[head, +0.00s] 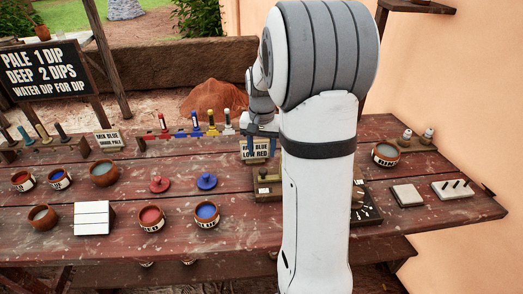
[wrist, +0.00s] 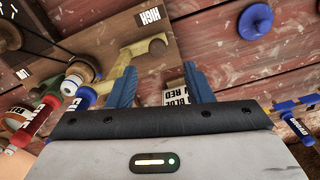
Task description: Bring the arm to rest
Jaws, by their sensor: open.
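My gripper (head: 262,131) is open, its two blue fingers apart with nothing held between them. In the head view it is partly hidden behind my white and grey arm, which stands upright across the middle of the picture. It appears just above a sign reading about blue and low red (head: 254,149). In the wrist view the gripper (wrist: 160,88) points over the wooden table, with part of a printed sign (wrist: 174,103) showing between the fingers.
The worktable (head: 120,205) carries a red pot (head: 151,218), a blue pot (head: 207,213), a white tile block (head: 94,217) and a rack of coloured tools (head: 190,132). A grey-filled pot (head: 386,153) stands right of my arm. The peach wall (head: 475,100) closes the right side.

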